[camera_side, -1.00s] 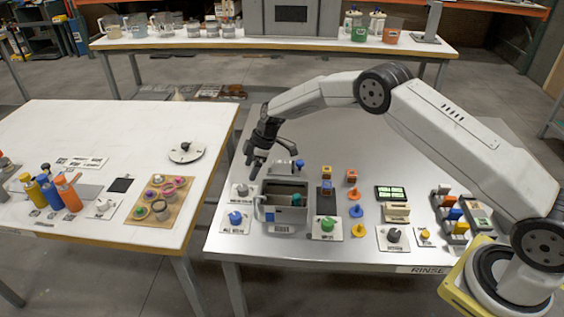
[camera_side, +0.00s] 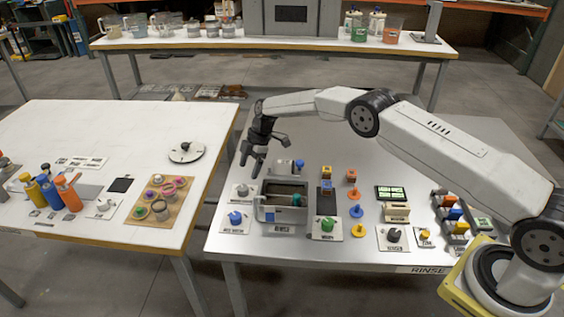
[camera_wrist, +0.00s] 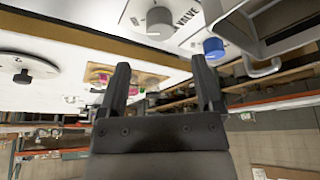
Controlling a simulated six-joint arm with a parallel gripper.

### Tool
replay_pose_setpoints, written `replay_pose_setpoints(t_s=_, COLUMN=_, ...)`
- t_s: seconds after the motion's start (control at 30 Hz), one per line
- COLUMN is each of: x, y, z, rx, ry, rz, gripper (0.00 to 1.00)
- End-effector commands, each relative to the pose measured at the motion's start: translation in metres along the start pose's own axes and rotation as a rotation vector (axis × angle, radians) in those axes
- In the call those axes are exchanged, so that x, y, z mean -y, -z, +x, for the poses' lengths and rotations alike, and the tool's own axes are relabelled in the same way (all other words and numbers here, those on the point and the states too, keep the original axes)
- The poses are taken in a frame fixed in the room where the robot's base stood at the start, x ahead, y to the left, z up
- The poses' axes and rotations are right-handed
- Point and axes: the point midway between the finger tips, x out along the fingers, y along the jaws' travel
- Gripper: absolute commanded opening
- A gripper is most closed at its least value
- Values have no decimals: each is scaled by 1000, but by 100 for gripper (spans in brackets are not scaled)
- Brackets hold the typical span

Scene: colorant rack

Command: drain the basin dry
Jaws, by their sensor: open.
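The grey basin (camera_side: 266,213) is an open box near the left end of the metal table. Its inside shows a brownish tone; I cannot tell how much liquid it holds. A grey knob (camera_side: 242,189) on a white plate stands left of it, with a blue knob (camera_side: 235,217) in front. In the wrist view the grey knob (camera_wrist: 160,22) sits beside the word VALVE, near the blue knob (camera_wrist: 213,47), and part of the basin (camera_wrist: 240,27) shows at upper right. My gripper (camera_side: 251,163) is open and empty, above and behind the grey knob, apart from it.
A green knob (camera_side: 327,225) stands right of the basin, and a blue-capped part (camera_side: 299,165) stands behind it. A white table (camera_side: 130,130) stands left across a gap.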

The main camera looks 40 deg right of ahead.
Motion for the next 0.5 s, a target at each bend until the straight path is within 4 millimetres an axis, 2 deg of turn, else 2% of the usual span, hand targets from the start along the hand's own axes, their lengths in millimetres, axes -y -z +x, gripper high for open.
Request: replay_pose_setpoints(t_s=0.5, x=0, y=0, z=52, rx=0, ry=0, rz=1, gripper=84)
